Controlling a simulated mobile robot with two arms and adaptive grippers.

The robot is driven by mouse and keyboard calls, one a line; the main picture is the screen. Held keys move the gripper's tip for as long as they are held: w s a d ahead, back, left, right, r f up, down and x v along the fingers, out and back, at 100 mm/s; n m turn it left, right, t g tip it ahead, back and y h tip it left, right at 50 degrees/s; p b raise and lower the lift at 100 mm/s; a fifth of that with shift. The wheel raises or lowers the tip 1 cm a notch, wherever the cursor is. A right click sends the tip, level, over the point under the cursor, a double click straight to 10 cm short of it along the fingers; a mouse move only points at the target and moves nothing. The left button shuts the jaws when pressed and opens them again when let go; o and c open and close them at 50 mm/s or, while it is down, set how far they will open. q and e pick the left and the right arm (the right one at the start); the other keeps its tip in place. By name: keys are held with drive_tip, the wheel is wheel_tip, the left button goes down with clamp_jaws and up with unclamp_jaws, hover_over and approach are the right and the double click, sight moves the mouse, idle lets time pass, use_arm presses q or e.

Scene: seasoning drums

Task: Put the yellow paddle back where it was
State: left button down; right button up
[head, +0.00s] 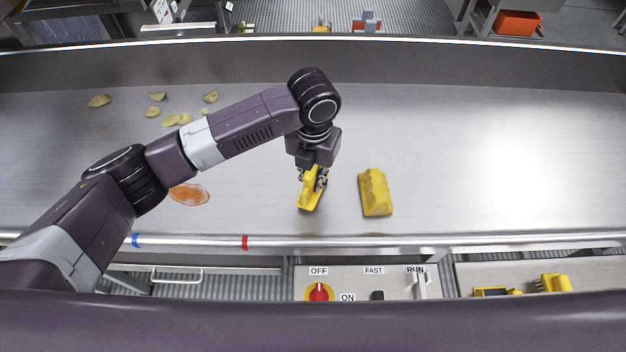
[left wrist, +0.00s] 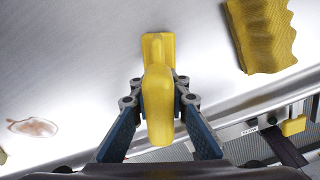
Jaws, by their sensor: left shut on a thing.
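The yellow paddle (head: 308,192) is in the middle of the steel conveyor surface, near its front edge. My left gripper (head: 321,179) is above it and shut on it. In the left wrist view the yellow paddle (left wrist: 157,95) sits between the two blue fingers of the left gripper (left wrist: 158,103). I cannot tell whether the paddle's lower end touches the steel. My right gripper is not in view.
A yellow wavy block (head: 375,192) lies just right of the paddle. An orange-brown spill (head: 189,194) and several chips (head: 157,97) lie to the left. A control panel (head: 345,283) is below the front rail (head: 400,242). The right steel surface is clear.

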use_arm(q)
drive_tip(key=shift+f, duration=0.65)
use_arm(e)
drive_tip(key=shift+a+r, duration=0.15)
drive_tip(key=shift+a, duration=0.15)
use_arm(q)
drive_tip(key=shift+f, duration=0.1)
drive_tip(key=c, duration=1.8)
unclamp_jaws()
drive_tip(key=shift+c, duration=0.2)
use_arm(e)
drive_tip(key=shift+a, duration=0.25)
